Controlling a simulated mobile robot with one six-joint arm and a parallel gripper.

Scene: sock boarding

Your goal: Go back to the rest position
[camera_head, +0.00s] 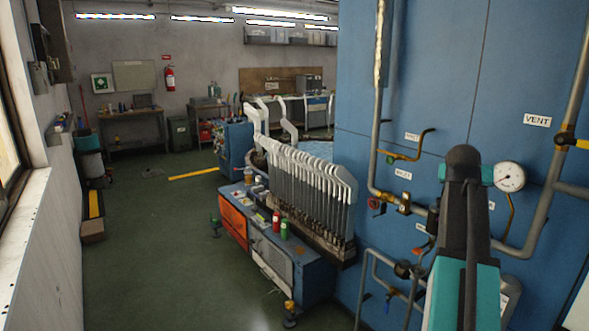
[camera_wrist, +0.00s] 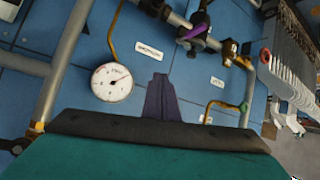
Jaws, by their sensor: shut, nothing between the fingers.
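My gripper (camera_wrist: 162,98) shows in the wrist view as a narrow dark pair of fingers pressed together, shut and empty. It points toward the blue panel (camera_wrist: 140,40), with a round white pressure gauge (camera_wrist: 112,82) to its left. In the head view my arm rises at the right in front of the blue panel (camera_head: 440,60), its teal link low and a dark joint on top. The gauge (camera_head: 509,177) shows just right of that joint. My fingers cannot be made out in the head view.
Grey pipes (camera_head: 377,130) and valves with a red handwheel (camera_head: 374,203) run close around my arm. Left of them a blue machine (camera_head: 310,275) carries a row of white sock boards (camera_head: 310,175). The green floor (camera_head: 150,255) at left is open.

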